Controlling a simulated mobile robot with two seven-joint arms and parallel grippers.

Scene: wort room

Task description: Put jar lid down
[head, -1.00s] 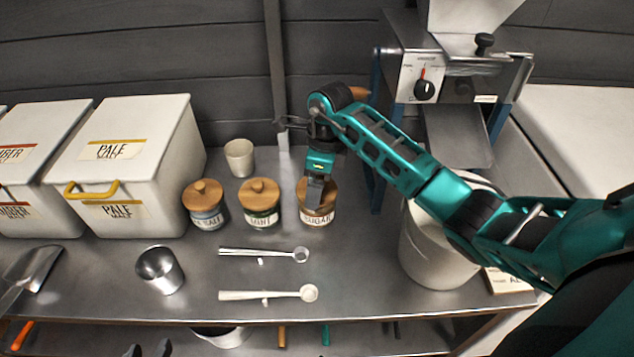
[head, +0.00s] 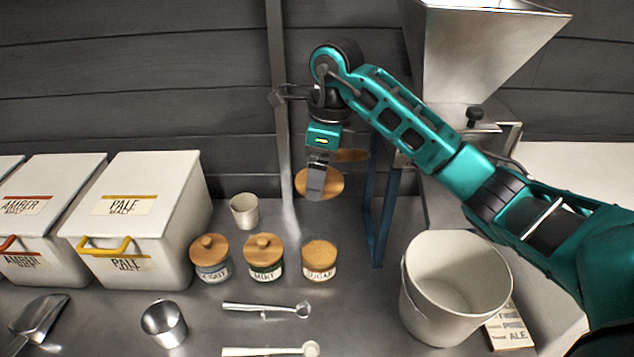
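My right gripper (head: 318,178) is shut on the wooden jar lid (head: 332,184), a round wooden disc, and holds it in the air above and behind the sugar jar. The sugar jar (head: 319,263) stands uncovered on the steel bench, with brown sugar showing at its top. The gripper's fingers hide part of the lid, including where its knob is. My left gripper is not in view.
A white bucket (head: 452,290) stands right. Spoons (head: 265,308) lie in front. Bare bench (head: 378,300) shows between sugar jar and bucket.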

